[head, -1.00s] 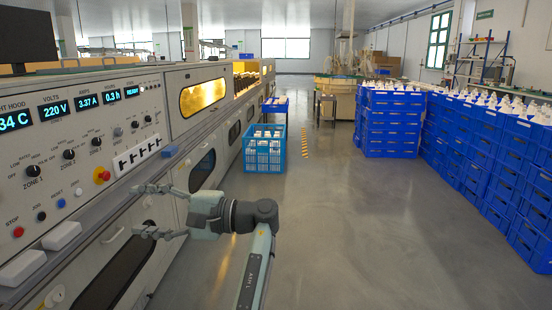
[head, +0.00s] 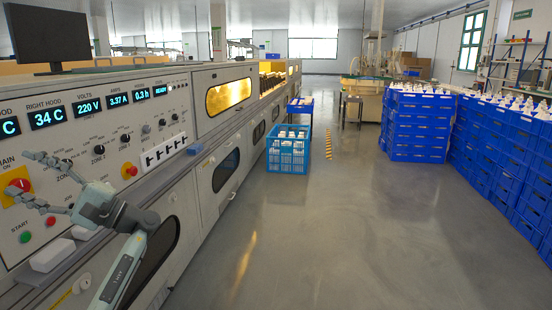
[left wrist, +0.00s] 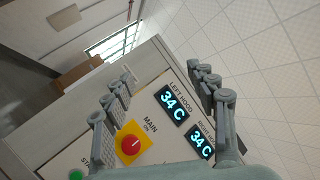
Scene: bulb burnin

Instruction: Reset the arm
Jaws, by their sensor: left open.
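My left gripper (head: 27,172) is at the left of the head view, in front of the oven's control panel (head: 118,128). Its fingers are spread apart with nothing between them. The red main switch knob on its yellow plate (head: 18,190) is close to the lower finger, which partly overlaps it; I cannot tell if they touch. In the left wrist view my gripper (left wrist: 160,72) is open, with the main switch (left wrist: 131,145) and two 34 C displays (left wrist: 172,103) seen between and below the fingers. My right gripper is not in view.
A row of white switches (head: 165,152) and a red emergency button (head: 129,170) are on the panel to the right. A blue crate (head: 288,155) stands on the floor beyond. Stacked blue crates (head: 418,130) line the right side. The middle floor (head: 300,240) is clear.

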